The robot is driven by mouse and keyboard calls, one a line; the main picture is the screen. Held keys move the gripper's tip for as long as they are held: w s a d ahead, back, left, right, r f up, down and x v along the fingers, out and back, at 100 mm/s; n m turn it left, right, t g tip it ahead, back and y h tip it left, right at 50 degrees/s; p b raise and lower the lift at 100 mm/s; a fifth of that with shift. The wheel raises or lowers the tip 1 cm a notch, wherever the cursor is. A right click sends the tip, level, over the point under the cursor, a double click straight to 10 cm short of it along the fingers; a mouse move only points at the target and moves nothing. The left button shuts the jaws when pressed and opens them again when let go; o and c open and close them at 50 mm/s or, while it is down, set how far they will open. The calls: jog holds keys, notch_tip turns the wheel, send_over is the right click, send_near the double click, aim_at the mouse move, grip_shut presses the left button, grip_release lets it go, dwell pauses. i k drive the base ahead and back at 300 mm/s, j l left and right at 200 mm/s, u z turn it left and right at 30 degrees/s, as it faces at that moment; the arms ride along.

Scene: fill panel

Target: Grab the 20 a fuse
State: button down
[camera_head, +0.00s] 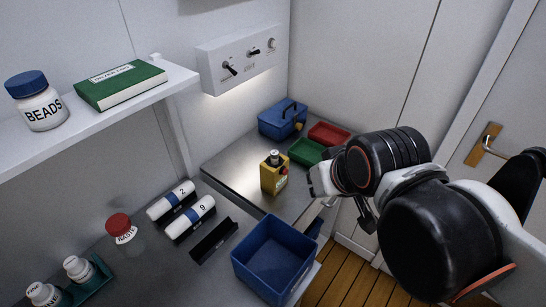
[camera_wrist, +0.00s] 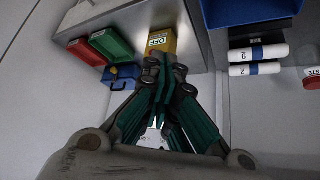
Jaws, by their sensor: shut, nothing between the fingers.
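I cannot make out a thing marked as a 20 A fuse in either view. Two white cylinders with blue bands, marked 2 (camera_head: 171,201) and 9 (camera_head: 191,218), lie on dark holders on the left counter. They also show at the right of the wrist view, 9 (camera_wrist: 258,53) above 2 (camera_wrist: 254,70). A yellow box (camera_head: 268,178) with a red button and a dark and white top stands upright on the metal counter. My gripper (camera_wrist: 163,70) is shut and empty. In the wrist view its fingertips overlap the yellow box (camera_wrist: 163,40); contact cannot be told.
A blue toolbox (camera_head: 283,119), a red tray (camera_head: 329,134) and a green tray (camera_head: 307,152) sit behind the yellow box. An empty blue bin (camera_head: 274,258) and an empty black holder (camera_head: 214,240) are in front. A switch panel (camera_head: 239,61) is on the wall.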

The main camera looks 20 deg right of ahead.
aim_at(274, 154)
jog(key=k+u, duration=0.15)
jog(key=u, duration=0.2)
jog(key=k+j+u, duration=0.1)
jog(key=u, duration=0.3)
jog(key=k+j+u, duration=0.1)
jog(key=u, duration=0.25)
